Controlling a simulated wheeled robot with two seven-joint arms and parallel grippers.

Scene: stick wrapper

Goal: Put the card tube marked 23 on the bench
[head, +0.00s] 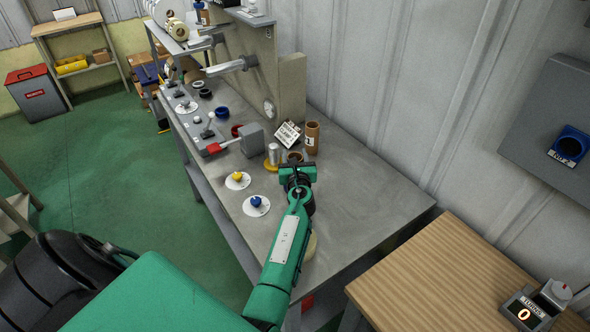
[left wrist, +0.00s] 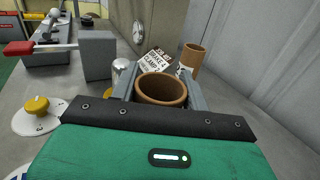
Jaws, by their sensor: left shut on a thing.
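My left gripper (head: 297,173) is over the grey bench (head: 370,200), shut on a brown card tube (left wrist: 161,89). The tube is upright between the two grey fingers, its open top facing up. In the head view its rim (head: 295,156) shows just beyond the gripper. Its marking is hidden, and I cannot tell whether its base touches the bench. A second brown card tube (head: 312,137) stands upright on the bench behind it, near the wall; it also shows in the left wrist view (left wrist: 193,57). Its dark marking is too small to read. My right gripper is not in view.
A small printed sign (head: 288,135) and a silver cylinder (head: 273,154) stand close by. A red-handled grey box (head: 251,140), a yellow knob (head: 238,176) and a blue knob (head: 256,201) are to the left. The bench's right part is clear. A wooden table (head: 440,270) stands beside it.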

